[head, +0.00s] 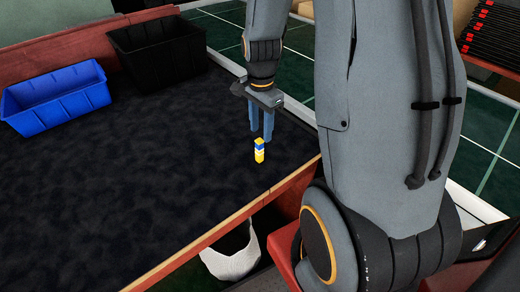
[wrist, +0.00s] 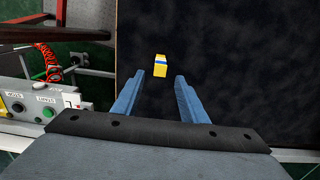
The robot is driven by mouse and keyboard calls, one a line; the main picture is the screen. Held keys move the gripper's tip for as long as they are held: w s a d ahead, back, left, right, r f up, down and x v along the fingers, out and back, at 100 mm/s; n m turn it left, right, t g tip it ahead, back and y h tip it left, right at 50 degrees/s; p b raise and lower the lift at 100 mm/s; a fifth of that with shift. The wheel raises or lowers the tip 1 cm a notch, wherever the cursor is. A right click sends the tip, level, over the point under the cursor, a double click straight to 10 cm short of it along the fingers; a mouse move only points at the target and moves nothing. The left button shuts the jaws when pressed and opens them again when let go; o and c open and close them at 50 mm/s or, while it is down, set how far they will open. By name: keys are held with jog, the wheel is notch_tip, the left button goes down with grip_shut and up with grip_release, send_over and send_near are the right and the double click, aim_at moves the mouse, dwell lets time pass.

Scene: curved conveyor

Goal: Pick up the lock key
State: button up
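A small upright yellow block with blue and white bands (head: 259,150) stands on the black surface, near its right edge in the head view. It is the only small item there, and I take it as the lock key. It also shows in the wrist view (wrist: 160,64), beyond the fingertips and roughly in line with the space between them. My gripper (head: 261,139) points down, with its blue fingers just above the block in the head view. In the wrist view my gripper (wrist: 160,74) is open, with nothing between its fingers.
A blue bin (head: 58,97) and a black bin (head: 157,50) stand at the back left of the black surface (head: 110,190). A control panel with buttons (wrist: 30,105) is at the left in the wrist view. The surface around the block is clear.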

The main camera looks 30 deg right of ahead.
aim_at(259, 141)
jog(key=f, duration=0.1)
jog(key=f+p, duration=0.1)
jog(key=f, duration=0.2)
jog(key=shift+s+a+f, duration=0.1)
jog(key=shift+s+a, duration=0.05)
jog(key=shift+a, duration=0.2)
jog(key=shift+f, duration=0.65)
grip_shut()
